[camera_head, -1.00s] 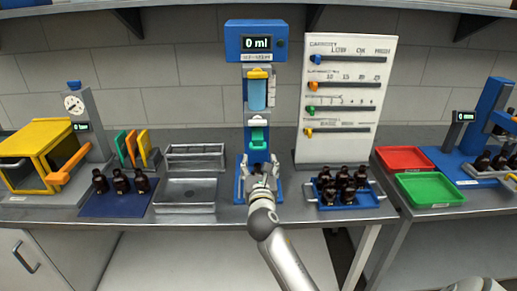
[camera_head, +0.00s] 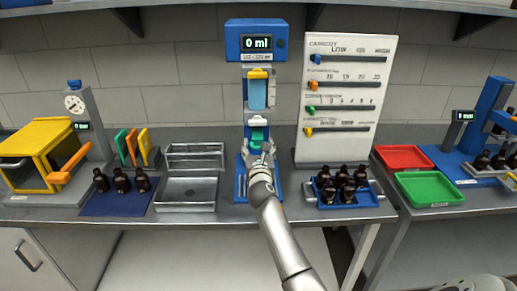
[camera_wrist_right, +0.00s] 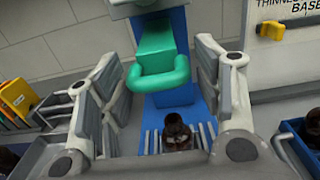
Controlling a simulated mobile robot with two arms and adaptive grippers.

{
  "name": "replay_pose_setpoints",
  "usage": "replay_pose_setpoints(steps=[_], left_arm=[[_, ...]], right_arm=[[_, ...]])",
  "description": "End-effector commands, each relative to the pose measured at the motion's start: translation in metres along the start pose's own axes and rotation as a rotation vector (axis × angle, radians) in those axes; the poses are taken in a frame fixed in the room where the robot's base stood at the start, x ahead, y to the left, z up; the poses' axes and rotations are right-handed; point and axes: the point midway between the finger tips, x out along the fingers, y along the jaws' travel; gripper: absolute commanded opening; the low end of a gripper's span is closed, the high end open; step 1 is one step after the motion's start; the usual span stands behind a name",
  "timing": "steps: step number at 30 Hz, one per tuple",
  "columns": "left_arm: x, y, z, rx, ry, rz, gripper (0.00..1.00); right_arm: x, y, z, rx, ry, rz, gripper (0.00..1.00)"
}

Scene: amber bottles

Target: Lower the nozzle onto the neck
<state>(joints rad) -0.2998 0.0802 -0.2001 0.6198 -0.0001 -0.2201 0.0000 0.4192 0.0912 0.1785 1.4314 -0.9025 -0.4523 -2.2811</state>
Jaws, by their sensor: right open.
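The green nozzle (camera_head: 258,135) with its looped handle is on the blue filling stand (camera_head: 241,186), under the clear blue cylinder. In the right wrist view the nozzle's handle (camera_wrist_right: 160,78) lies between the two fingers of my right gripper (camera_wrist_right: 158,62). The fingers are apart, with a gap on either side of the handle. A dark amber bottle (camera_wrist_right: 177,133) stands on the stand's base below the handle, its neck facing up. In the head view my right gripper (camera_head: 260,160) is in front of the stand and hides this bottle. My left gripper is not in view.
A blue tray of several amber bottles (camera_head: 343,204) stands right of the filler. A metal tray (camera_head: 186,194) and more bottles on a blue mat (camera_head: 107,209) are to the left. A white slider board (camera_head: 346,60) stands behind right.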

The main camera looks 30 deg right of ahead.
Motion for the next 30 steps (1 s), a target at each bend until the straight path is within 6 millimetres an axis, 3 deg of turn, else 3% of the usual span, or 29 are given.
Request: replay_pose_setpoints(steps=[2, 15, 22, 30], left_arm=[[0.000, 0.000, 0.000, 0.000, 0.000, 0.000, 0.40], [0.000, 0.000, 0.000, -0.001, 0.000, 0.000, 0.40], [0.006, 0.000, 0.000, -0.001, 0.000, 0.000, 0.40], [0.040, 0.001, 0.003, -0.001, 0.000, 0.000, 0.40]], right_arm=[[0.000, 0.000, 0.000, 0.000, 0.000, 0.000, 0.60], [0.000, 0.000, 0.000, 0.000, 0.000, -0.001, 0.05], [0.000, -0.001, -0.008, -0.003, 0.001, -0.001, 0.04], [0.000, -0.001, -0.055, -0.004, 0.003, -0.002, 0.04]])
